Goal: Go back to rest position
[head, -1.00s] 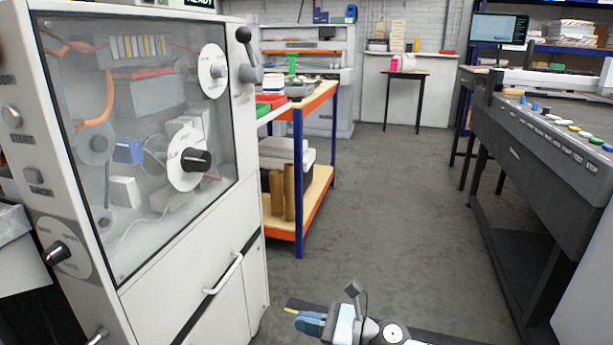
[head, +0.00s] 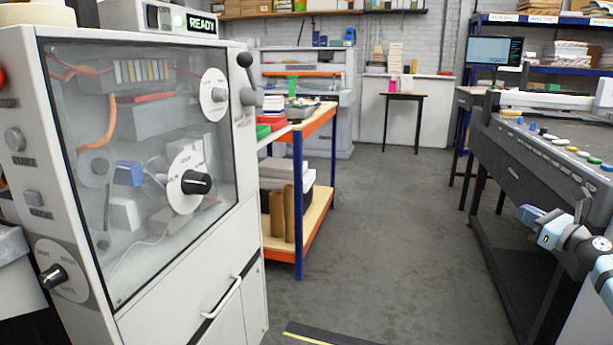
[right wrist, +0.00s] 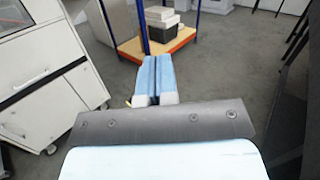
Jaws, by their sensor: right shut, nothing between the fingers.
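My right gripper (head: 531,216) is at the right side of the head view, in front of the long grey machine, raised above the floor. Its blue fingers point left and away, held together with nothing between them. In the right wrist view the two fingers (right wrist: 155,78) lie side by side, closed and empty, over the floor. My left gripper is outside both views.
A white cabinet machine (head: 140,170) with a clear window, dials and a "READY" display stands close at left. Behind it is a blue-and-orange shelf cart (head: 299,215). A long grey machine (head: 515,165) with coloured buttons lines the right. The grey floor (head: 390,230) between is clear.

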